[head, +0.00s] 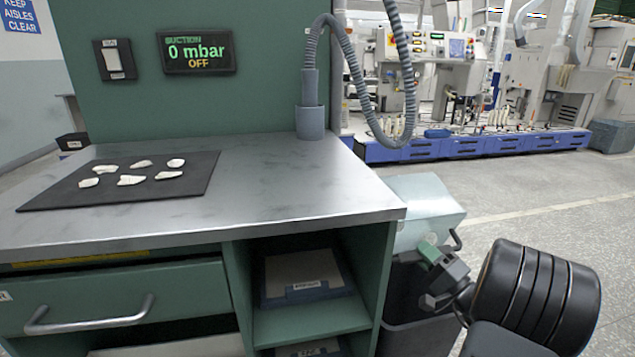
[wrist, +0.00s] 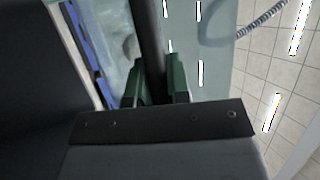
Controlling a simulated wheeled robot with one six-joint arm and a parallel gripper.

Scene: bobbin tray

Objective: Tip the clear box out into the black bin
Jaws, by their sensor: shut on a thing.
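The clear box (head: 428,203) is a pale, see-through container at the right end of the workbench, above the black bin (head: 415,335). It looks tilted. My gripper (head: 443,252) is at the box's near right side, its green fingers shut on the box's dark handle. In the wrist view the dark handle bar (wrist: 148,35) runs between the two green fingers (wrist: 157,85), with the clear wall (wrist: 187,40) behind it. The bin stands on the floor against the bench, partly hidden by the box and my arm. I cannot make out what is in the box or the bin.
The steel-topped workbench (head: 270,195) carries a black mat (head: 50,196) with several whitish scraps. A grey suction hose (head: 352,60) hangs at its back right; the display reads 0 mbar, OFF. Open shelves sit below.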

